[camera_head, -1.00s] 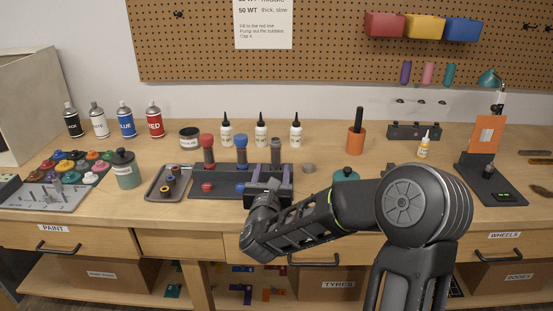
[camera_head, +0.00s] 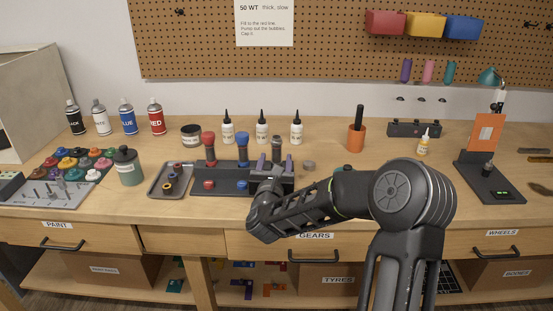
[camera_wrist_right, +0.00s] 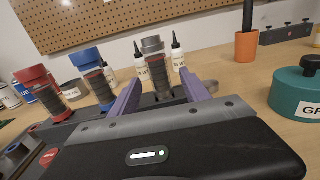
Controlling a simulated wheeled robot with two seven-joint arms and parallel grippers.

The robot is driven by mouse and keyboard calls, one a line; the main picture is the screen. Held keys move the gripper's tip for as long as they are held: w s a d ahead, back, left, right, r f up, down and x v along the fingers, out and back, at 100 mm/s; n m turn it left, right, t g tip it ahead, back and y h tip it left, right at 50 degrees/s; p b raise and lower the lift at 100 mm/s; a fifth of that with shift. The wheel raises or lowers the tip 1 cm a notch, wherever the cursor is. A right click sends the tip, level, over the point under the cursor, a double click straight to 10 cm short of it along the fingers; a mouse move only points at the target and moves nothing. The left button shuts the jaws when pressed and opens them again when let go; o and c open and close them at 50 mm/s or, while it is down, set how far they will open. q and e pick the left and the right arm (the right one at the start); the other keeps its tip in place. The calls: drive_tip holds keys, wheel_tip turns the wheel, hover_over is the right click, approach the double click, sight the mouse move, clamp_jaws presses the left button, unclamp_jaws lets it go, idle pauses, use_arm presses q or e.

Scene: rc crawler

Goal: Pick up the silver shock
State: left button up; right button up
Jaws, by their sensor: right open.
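The silver shock (camera_head: 276,150) stands upright at the right end of the dark shock stand (camera_head: 216,181), right of the red and blue shocks. It also shows in the right wrist view (camera_wrist_right: 156,68). My right gripper (camera_head: 275,167) is open with its purple fingers at the near side of the silver shock. In the wrist view the fingers (camera_wrist_right: 160,95) spread left and right of the shock's lower part. I cannot tell how far the shock lies between them. The gripper body hides the stand's right front. My left gripper is out of view.
The red shock (camera_head: 209,148) and blue shock (camera_head: 242,150) stand close on the left. White oil bottles (camera_head: 262,130) stand behind. A grey tray (camera_head: 153,184) lies left of the stand, and a teal pot (camera_wrist_right: 300,98) stands at the right.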

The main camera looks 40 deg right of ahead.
drive_tip(key=shift+x, duration=1.5)
clamp_jaws()
